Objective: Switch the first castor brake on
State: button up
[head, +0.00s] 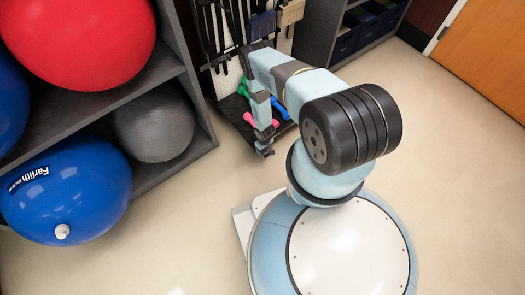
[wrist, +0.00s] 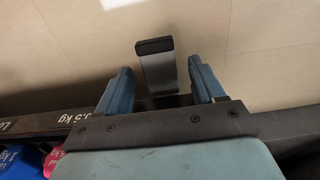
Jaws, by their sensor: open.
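My gripper (wrist: 159,66) is open, with its two blue fingers apart. Between them in the wrist view is a grey, flat lever with a black end (wrist: 157,68), which looks like a castor brake pedal. It sticks out from a dark rail (wrist: 30,128) marked with weight labels. The fingers stand on either side of the lever; I cannot tell whether either touches it. In the head view my gripper (head: 264,148) hangs low at the front of the dumbbell rack (head: 236,106). The lever and castors are not distinguishable there.
Pink and blue dumbbells (wrist: 28,162) lie at the lower left of the wrist view. A shelf (head: 165,75) with large balls stands at left in the head view. A dark cabinet (head: 315,35) is behind. The floor (head: 450,130) at right is clear.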

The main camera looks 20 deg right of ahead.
jog(key=shift+f, duration=0.1)
grip_shut()
dwell(0.7)
jog(key=shift+a, duration=0.1)
